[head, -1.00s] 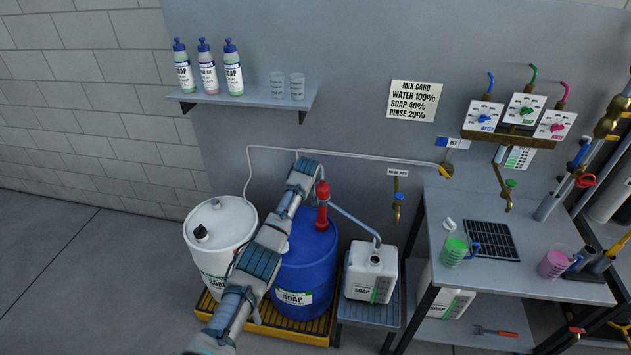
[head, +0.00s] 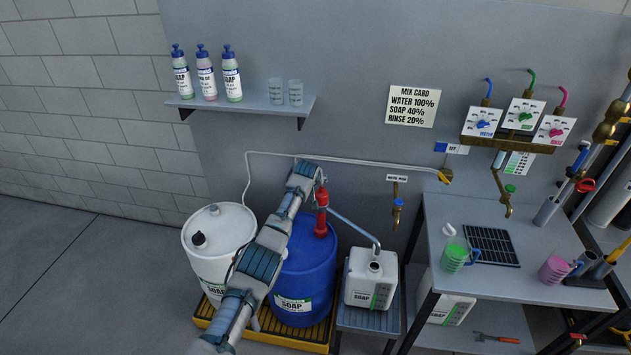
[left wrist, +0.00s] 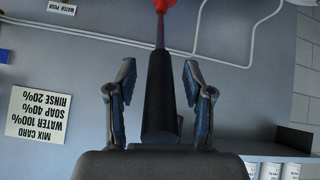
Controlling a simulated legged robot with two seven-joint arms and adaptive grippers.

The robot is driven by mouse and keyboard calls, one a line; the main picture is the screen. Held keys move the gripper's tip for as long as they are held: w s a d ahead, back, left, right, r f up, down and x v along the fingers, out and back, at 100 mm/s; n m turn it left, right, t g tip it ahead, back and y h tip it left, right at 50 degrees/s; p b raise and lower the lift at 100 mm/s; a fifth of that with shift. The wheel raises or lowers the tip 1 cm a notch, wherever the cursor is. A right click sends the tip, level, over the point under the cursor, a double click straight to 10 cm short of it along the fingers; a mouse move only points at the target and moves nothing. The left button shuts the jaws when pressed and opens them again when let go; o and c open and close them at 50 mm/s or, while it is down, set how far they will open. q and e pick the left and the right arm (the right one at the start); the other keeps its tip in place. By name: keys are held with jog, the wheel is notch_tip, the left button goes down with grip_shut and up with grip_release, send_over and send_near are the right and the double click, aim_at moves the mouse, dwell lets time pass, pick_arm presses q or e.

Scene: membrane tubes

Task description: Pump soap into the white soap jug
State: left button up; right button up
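The white soap jug (head: 358,294) stands upright on a small grey stand, with a SOAP label on its front. The blue drum (head: 318,270), also labelled SOAP, carries a red pump (head: 321,215). The pump's grey spout (head: 350,228) runs down to the jug's mouth. My left arm reaches across the drum to the pump top; its gripper is partly hidden in the head view. In the left wrist view, my left gripper (left wrist: 160,95) has a dark handle (left wrist: 161,85) between its fingers, with visible gaps on both sides. My right gripper is not in view.
A white drum (head: 228,232) stands left of the blue one on a yellow-edged pallet (head: 300,342). A grey bench (head: 440,210) with a green-filled cup (head: 454,256) is at the right. A wall shelf (head: 240,108) holds bottles and cups above.

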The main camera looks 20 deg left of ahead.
pick_arm(q)
jog(key=shift+s+r, duration=0.1)
jog(key=shift+s, duration=0.05)
jog(key=v, duration=1.1)
jog(key=shift+r, duration=0.2)
jog(key=shift+s, duration=0.1)
